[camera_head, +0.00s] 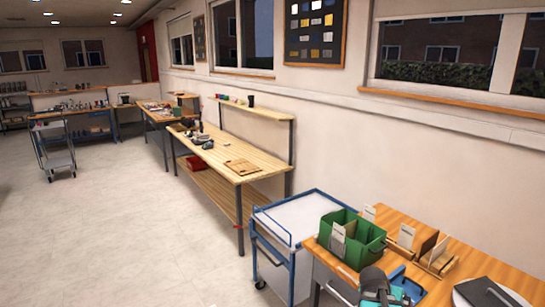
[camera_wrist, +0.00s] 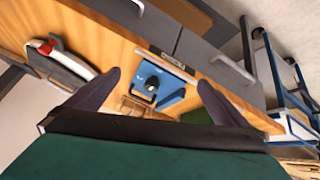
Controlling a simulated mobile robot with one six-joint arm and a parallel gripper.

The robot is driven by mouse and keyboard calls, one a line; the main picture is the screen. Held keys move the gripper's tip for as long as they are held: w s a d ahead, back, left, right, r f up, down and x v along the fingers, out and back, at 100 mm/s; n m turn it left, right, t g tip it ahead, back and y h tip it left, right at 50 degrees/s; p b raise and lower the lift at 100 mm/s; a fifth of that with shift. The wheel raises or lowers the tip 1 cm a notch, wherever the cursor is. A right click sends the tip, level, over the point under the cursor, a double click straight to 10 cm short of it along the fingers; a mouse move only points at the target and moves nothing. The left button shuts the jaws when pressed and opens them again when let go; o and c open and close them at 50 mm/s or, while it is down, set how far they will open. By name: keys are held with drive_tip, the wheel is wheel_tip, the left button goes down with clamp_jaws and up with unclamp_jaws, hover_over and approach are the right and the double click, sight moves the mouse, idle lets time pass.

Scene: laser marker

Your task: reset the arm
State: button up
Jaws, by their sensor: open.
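My gripper (camera_wrist: 160,78) shows in the wrist view with its two dark fingers spread wide apart and nothing between them. The fingers reach over a wooden bench top (camera_wrist: 105,45), which looks tilted in this view. A blue object with a dark round part (camera_wrist: 152,84) lies on the bench beyond the gap between the fingers; I cannot tell its distance. In the head view, a dark and teal shape at the bottom edge may be part of my arm. The rest of my arm is out of view.
A green bin (camera_head: 340,252) and wooden holders with upright plates (camera_head: 437,262) stand on the near bench. A dark-lidded device (camera_head: 490,293) is at its right. A blue-framed cart (camera_head: 300,215) stands beside the bench, by a long workbench (camera_head: 215,150). The floor (camera_head: 120,230) at left is clear.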

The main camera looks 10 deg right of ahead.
drive_tip(key=a+f+n+g+y, duration=0.1)
drive_tip(key=a+f+n+y, duration=0.3)
drive_tip(key=a, duration=0.9)
drive_tip(key=s+a+f+n+g, duration=0.15)
drive_tip(key=a+f, duration=0.35)
drive_tip(key=a, duration=0.7)
drive_tip(key=a+f+n+y, duration=0.3)
drive_tip(key=a+f+n, duration=0.15)
drive_tip(key=a, duration=0.85)
drive_tip(key=s+f+g+b, duration=0.2)
drive_tip(key=s+f+b, duration=0.5)
drive_tip(key=f, duration=0.6)
drive_tip(key=s+f+g+b, duration=0.1)
drive_tip(key=s+f+b, duration=0.6)
drive_tip(key=s+f, duration=0.3)
drive_tip(key=s+f+g+b, duration=0.2)
drive_tip(key=s+f+b, duration=0.6)
drive_tip(key=f, duration=0.9)
drive_tip(key=shift+s+f+m+g, duration=0.2)
drive_tip(key=shift+f+m+g, duration=0.1)
drive_tip(key=shift+f+g, duration=0.1)
